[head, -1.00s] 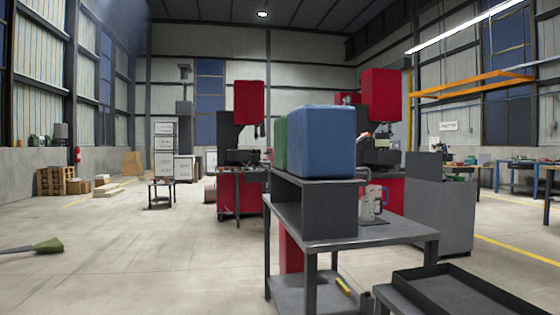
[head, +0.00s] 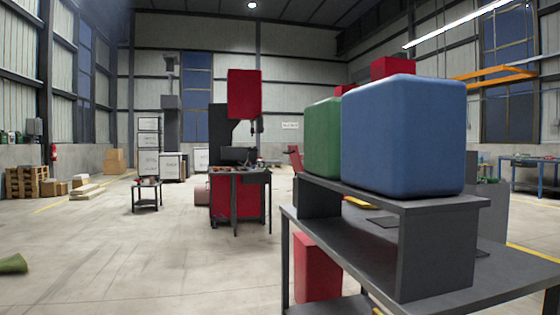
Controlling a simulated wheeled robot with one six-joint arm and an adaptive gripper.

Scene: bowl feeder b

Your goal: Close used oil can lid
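I cannot pick out a used oil can or its lid for certain. A red box-shaped object (head: 317,266) stands beneath the near table's top, and no lid can be made out on it. A large blue rounded container (head: 403,135) and a green one (head: 322,138) sit on the raised shelf of the near table. No open lid shows on either. My gripper is not in view.
The near grey table (head: 520,262) with its raised shelf (head: 440,204) fills the lower right. A red machine (head: 243,95) stands beyond it, and a small dark table (head: 147,187) is farther left. Pallets (head: 30,182) lie by the left wall.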

